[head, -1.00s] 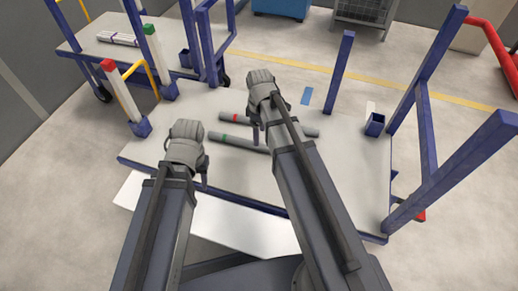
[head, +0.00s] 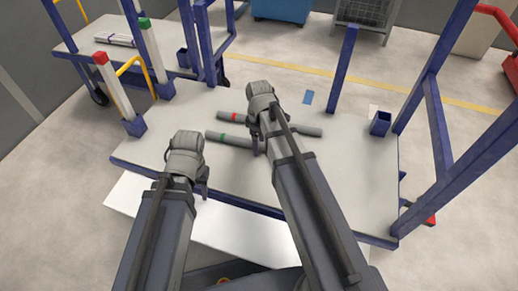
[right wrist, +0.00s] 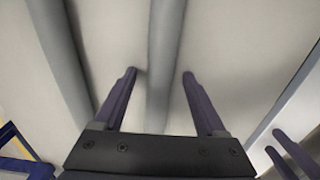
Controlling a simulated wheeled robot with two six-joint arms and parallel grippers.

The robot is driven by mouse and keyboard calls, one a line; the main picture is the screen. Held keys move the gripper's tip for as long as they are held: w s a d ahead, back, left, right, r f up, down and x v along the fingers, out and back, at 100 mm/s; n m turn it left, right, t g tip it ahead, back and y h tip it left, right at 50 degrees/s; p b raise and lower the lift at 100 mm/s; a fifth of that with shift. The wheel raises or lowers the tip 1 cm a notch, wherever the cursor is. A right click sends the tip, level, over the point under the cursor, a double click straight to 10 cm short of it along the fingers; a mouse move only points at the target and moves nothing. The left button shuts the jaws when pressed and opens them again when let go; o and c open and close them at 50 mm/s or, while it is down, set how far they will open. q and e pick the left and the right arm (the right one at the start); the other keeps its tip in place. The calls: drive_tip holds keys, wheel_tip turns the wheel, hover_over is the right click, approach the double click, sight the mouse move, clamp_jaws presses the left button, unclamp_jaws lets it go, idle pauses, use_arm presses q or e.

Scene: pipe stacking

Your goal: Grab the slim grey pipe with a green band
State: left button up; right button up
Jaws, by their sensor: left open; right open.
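The grey pipe with a green band (head: 237,142) lies on the cart's table top in the head view, with its right part hidden behind my right arm. A second grey pipe with a red band (head: 300,129) lies just beyond it. My right gripper (head: 259,147) is open over the green-banded pipe. In the right wrist view, the fingers of my right gripper (right wrist: 161,73) stand on either side of a grey pipe (right wrist: 165,45), apparently the green-banded one; no band shows there. My left gripper (head: 203,187) is open and empty, nearer and left of the pipes.
A post with a red top (head: 113,85) and one with a green top (head: 150,60) stand at the table's left end. A blue holder (head: 380,123) and blue frame bars (head: 440,130) stand at the right. The table front is clear.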

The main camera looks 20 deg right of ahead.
clamp_jaws()
idle(0.5)
